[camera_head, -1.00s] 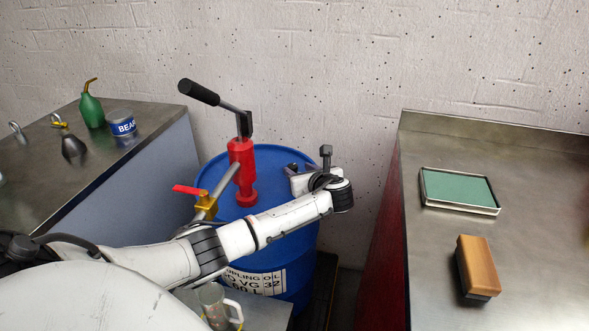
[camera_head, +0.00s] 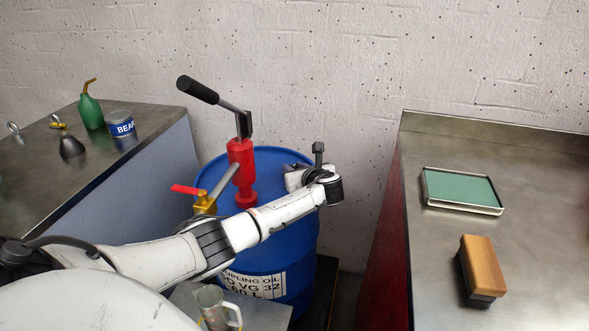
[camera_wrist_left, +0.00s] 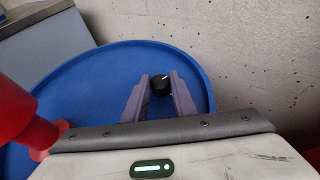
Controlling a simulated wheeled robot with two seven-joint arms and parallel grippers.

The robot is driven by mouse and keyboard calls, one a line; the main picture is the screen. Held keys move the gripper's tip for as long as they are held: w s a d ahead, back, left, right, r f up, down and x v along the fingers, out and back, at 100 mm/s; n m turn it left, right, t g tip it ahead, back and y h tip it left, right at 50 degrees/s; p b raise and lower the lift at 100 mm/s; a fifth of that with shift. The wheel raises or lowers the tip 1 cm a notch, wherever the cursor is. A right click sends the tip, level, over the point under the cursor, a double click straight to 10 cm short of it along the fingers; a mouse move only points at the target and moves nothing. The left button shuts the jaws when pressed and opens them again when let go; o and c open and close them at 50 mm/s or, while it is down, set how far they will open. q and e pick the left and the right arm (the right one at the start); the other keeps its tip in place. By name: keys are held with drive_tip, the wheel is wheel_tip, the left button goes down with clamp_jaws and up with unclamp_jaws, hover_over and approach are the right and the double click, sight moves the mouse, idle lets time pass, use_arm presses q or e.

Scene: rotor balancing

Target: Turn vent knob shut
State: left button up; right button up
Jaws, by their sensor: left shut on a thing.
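The vent knob (camera_wrist_left: 159,87) is small and black with a white pointer line, on top of the blue drum (camera_head: 213,175) near its rim. In the left wrist view it sits between the fingertips of my left gripper (camera_wrist_left: 160,82), which are shut on it. The pointer mark slants up to the right. In the head view my left gripper (camera_head: 297,177) is over the right part of the drum lid, and its wrist hides the knob and fingers. My right gripper is not in view.
A red hand pump (camera_head: 241,160) with a black-gripped lever and a red-handled brass valve (camera_head: 204,200) stands on the drum. A clear jug (camera_head: 212,308) is below.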

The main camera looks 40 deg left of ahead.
use_arm(q)
drive_tip(key=shift+w+f+n+g+b, duration=0.15)
drive_tip(key=shift+n+g+b, duration=0.25)
drive_tip(key=shift+g+b, duration=0.15)
drive_tip(key=n+g+b, duration=0.1)
drive_tip(key=b, duration=0.2)
drive_tip(key=n+g+y+b, duration=0.1)
drive_tip(key=n+g+b, duration=0.1)
drive_tip(key=b, duration=0.2)
drive_tip(key=shift+w+f, duration=0.15)
drive_tip(key=shift+w, duration=0.05)
drive_tip(key=shift+d+n+g+b, duration=0.1)
drive_tip(key=shift+n+g+b, duration=0.3)
drive_tip(key=shift+b, duration=0.8)
drive_tip(key=shift+r, duration=0.35)
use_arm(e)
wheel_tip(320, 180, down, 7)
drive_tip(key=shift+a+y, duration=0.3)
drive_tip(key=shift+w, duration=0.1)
use_arm(q)
drive_tip(key=o, duration=1)
drive_tip(key=shift+o, duration=0.2)
